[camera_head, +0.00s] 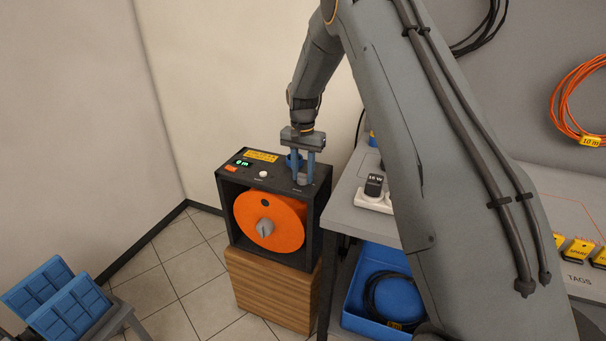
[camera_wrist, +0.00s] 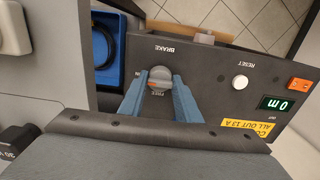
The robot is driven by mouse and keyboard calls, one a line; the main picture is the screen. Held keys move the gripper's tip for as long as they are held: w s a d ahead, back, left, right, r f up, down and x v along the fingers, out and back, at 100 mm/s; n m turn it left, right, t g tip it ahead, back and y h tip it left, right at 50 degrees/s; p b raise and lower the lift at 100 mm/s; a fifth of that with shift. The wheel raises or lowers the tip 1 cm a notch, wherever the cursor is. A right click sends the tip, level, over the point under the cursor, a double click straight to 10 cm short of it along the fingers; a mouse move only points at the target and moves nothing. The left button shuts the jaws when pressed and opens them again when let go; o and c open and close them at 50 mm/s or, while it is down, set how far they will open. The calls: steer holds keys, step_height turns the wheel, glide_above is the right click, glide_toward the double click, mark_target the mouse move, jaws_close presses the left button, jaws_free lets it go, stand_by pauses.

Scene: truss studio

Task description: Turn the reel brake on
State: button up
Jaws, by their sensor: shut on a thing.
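The cable reel unit (camera_head: 226,205) is a black box with an orange drum and a grey hub. Its brake knob (camera_wrist: 160,76) is a small grey dial on the top panel, with an orange mark. My gripper (camera_head: 302,181) reaches down to the panel's right end. In the wrist view its blue fingers (camera_wrist: 158,92) are shut on the knob, one on each side. I cannot tell clearly which setting the mark points to.
The panel also has a white reset button (camera_wrist: 240,82), a green 0 m display (camera_wrist: 277,104) and an orange switch (camera_wrist: 298,84). The reel stands on a wooden box (camera_head: 268,290). A grey table (camera_head: 345,215) and a blue bin (camera_head: 352,318) are close on the right.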

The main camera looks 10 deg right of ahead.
mark_target(303, 174)
stand_by(0.5)
steer(key=o, duration=1.1)
steer(key=shift+c, duration=0.2)
steer(key=shift+r+b, duration=1)
steer(key=shift+r, duration=2.95)
steer(key=s+f+n, duration=0.2)
steer(key=s+n, duration=0.5)
steer(key=s, duration=2.8)
steer(key=shift+s+t, duration=0.3)
steer(key=shift+s, duration=0.05)
